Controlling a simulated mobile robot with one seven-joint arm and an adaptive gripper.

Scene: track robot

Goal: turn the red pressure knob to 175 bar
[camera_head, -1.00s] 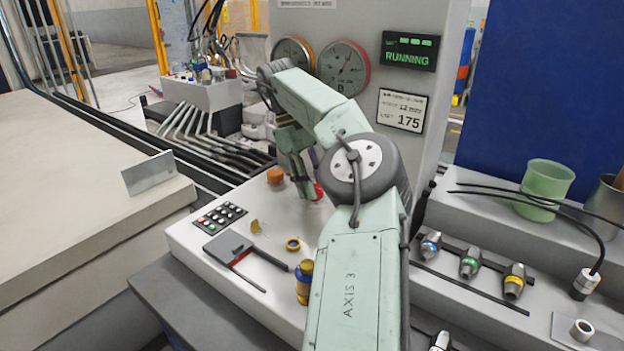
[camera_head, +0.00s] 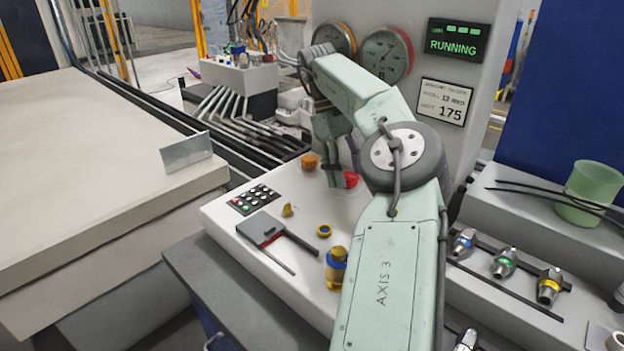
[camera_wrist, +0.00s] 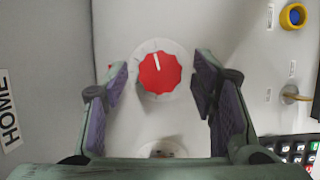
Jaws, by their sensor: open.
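The red knob (camera_wrist: 159,74) shows in the wrist view, scalloped, with a white pointer line pointing up and slightly left, on a pale round base. My gripper (camera_wrist: 162,88) is open, with one purple-padded finger on each side of the knob and gaps between pads and knob. In the head view the red knob (camera_head: 351,180) is partly hidden by my arm, and my gripper (camera_head: 338,178) is close by its left side. Two round gauges (camera_head: 386,55) stand on the panel behind; their needles are too small to read surely. A placard (camera_head: 443,101) reads 175.
A green display (camera_head: 455,38) reads RUNNING. Several colored fittings (camera_head: 504,262) lie at right. A small plate (camera_head: 186,152) stands on the left bench.

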